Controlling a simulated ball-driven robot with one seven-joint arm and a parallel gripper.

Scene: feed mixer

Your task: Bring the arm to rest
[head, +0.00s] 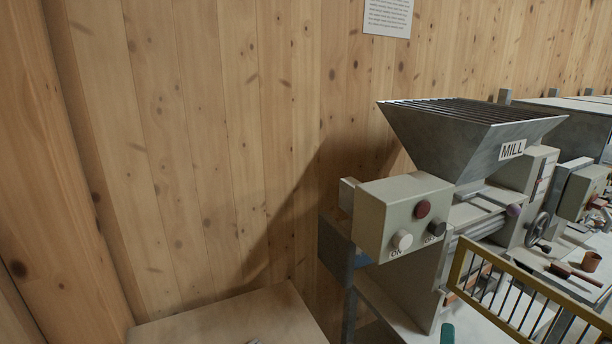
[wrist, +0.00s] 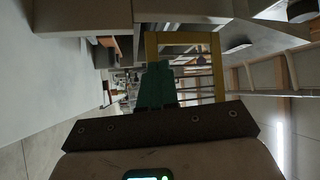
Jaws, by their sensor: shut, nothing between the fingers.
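My gripper (wrist: 155,85) shows in the wrist view with its green fingers together and nothing held between them. In the head view a small green tip (head: 447,333), the same colour as my fingers, shows at the bottom edge; the rest of the arm is out of that view. The fingers point towards a yellow-framed guard (wrist: 216,65) in the wrist view. I cannot tell how far apart they are.
The mill (head: 400,215) with its grey hopper (head: 470,130) and knobs stands at the right of the head view. The yellow barred guard (head: 520,285) is in front of it. A pale tabletop (head: 235,318) is at lower left, before the wooden wall (head: 200,140).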

